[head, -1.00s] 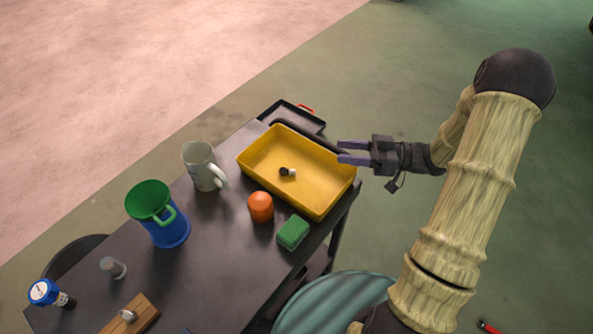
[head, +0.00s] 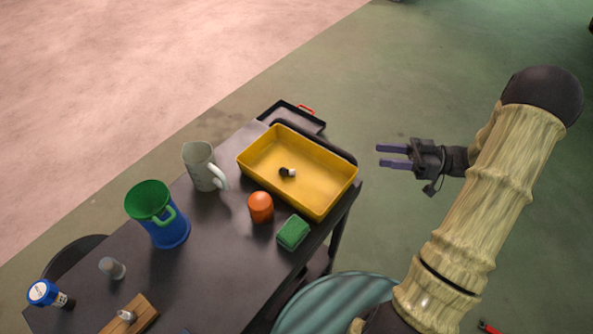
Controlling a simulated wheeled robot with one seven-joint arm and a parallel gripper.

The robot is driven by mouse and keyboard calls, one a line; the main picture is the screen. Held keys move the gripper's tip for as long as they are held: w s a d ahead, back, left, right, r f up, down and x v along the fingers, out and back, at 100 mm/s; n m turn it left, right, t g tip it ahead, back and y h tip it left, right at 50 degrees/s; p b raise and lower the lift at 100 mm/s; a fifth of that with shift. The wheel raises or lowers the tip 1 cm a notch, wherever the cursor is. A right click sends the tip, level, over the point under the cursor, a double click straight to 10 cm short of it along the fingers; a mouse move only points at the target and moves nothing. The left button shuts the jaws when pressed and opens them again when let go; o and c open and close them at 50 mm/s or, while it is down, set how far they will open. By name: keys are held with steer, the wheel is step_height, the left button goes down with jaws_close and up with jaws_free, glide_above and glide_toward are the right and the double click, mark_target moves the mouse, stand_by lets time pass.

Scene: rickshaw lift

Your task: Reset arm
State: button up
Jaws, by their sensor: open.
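My gripper (head: 393,155) is open and empty. Its two purple fingers point left, and it hangs over the green floor to the right of the table, clear of everything. A yellow tray (head: 338,195) stands at the table's far right end, left of my gripper with a gap between them. A small black and white object (head: 287,172) lies inside the tray.
On the dark table (head: 215,265) are a grey mug (head: 203,167), a blue cup with a green funnel (head: 168,230), an orange object (head: 260,207), a green block (head: 292,232), a wooden block (head: 135,315) and smaller items. Open floor lies right.

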stand_by(0.4)
steer(key=w+a+r+m+t+h, duration=0.25)
steer(key=w+m+t+h, duration=0.35)
steer(key=w+t+h, duration=0.45)
steer(key=s+a+f+m+g+h, duration=0.15)
steer(key=s+m+g+h, duration=0.3)
steer(key=s, duration=0.55)
steer(key=s+a+m+g+h, duration=0.25)
steer(key=s+g, duration=0.25)
steer(key=s, duration=0.5)
step_height(320, 180, up, 14)
steer(key=p, duration=1.4)
steer(key=shift+s+m, duration=0.3)
steer(key=shift+s, duration=0.15)
steer(key=shift+f+h, duration=0.15)
steer(key=shift+h, duration=0.1)
